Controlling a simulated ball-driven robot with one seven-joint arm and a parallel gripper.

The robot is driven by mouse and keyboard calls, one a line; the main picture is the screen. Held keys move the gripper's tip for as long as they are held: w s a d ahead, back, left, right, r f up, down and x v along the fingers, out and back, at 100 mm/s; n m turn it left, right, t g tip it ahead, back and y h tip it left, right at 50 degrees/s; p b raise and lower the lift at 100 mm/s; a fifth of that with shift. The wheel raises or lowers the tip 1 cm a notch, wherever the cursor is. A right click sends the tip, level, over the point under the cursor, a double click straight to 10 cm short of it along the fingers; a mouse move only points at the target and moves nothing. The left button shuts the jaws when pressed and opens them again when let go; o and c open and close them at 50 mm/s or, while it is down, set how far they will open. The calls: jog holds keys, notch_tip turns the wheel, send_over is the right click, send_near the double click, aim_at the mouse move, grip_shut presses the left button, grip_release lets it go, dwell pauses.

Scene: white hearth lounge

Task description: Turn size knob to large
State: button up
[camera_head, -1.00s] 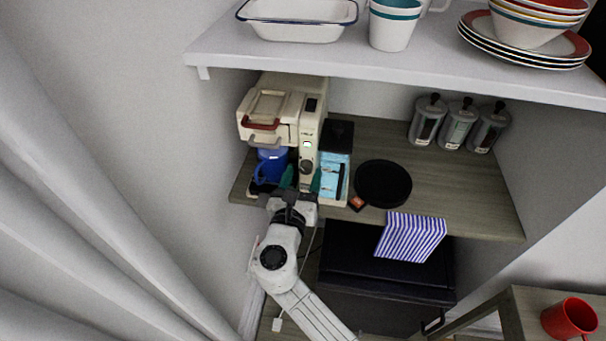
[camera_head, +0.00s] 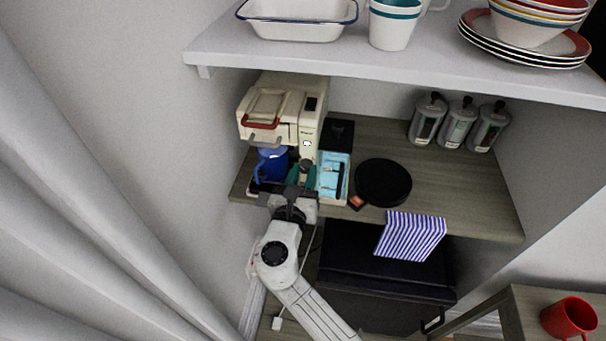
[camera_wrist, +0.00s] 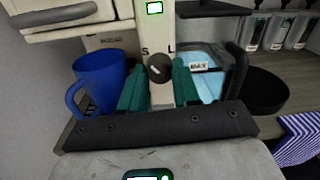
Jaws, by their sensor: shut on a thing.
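The cream coffee machine (camera_head: 309,122) stands on the wooden shelf. Its dark round size knob (camera_wrist: 160,68) sits on the front column between the letters S on the left and L on the right. A short pale slanted mark shows on the knob's face. In the head view the knob (camera_head: 306,164) is partly hidden by my gripper (camera_head: 302,176). A small lit display (camera_wrist: 154,8) is above the knob.
A blue mug (camera_wrist: 100,78) stands close left of my fingers under the machine. A water tank with blue contents (camera_head: 333,178) is close on the right. A black round plate (camera_head: 383,183), an orange item (camera_head: 357,203) and a striped cloth (camera_head: 410,237) lie farther right.

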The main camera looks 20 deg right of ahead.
jog(key=shift+f+m, duration=0.1)
jog(key=shift+m, duration=0.3)
jog(key=m+b, duration=0.2)
jog(key=m, duration=0.2)
jog(key=shift+b, duration=0.35)
jog(key=m+b, duration=0.2)
jog(key=m, duration=0.1)
jog(key=m+b, duration=0.3)
jog(key=m, duration=0.1)
jog(key=shift+f+m+y, duration=0.1)
jog(key=shift+m+y, duration=0.2)
jog(key=shift+m, duration=0.1)
jog(key=shift+d+m+b, duration=0.1)
jog(key=shift+m+b, duration=1)
jog(key=shift+m, duration=0.3)
jog(key=o, duration=1.1)
jog(key=shift+r, duration=0.2)
jog(key=shift+c, duration=0.2)
